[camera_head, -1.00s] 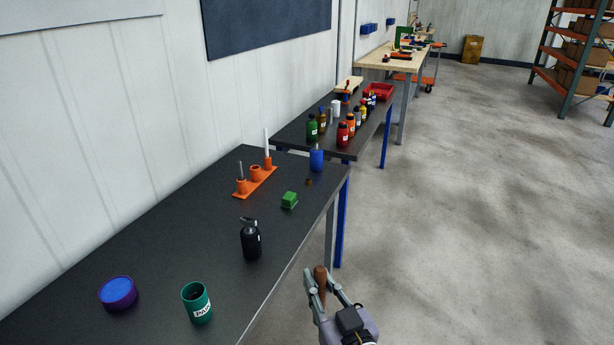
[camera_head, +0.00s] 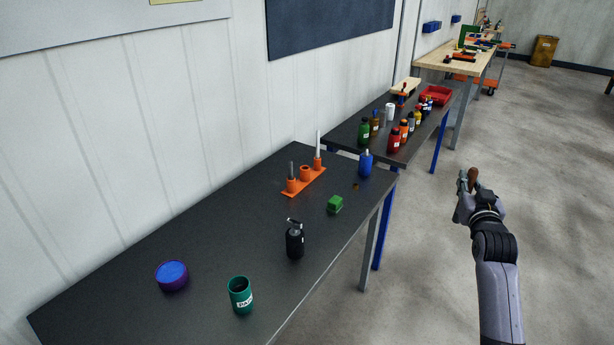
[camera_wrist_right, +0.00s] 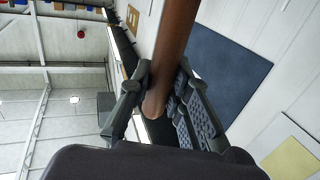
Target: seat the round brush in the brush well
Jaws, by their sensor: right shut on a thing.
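My right gripper (camera_head: 467,184) is shut on a brown wooden handle, which I take to be the round brush (camera_head: 474,175). It is held in the air over the floor, right of the black table. In the right wrist view the brown handle (camera_wrist_right: 173,45) runs between the fingers, its rounded end near the palm; the bristles are not seen. The orange holder (camera_head: 303,182) stands at the table's far end, well away from the gripper. It has several round sockets: a grey rod in the left one, a white rod in the right one, and the middle one looks empty. My left gripper is not in view.
On the black table (camera_head: 215,235) stand a blue-purple round tub (camera_head: 172,275), a green can (camera_head: 240,295), a black bottle (camera_head: 295,241), a green block (camera_head: 335,204) and a blue bottle (camera_head: 365,163). A second table with bottles (camera_head: 394,140) stands behind. Open floor lies right.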

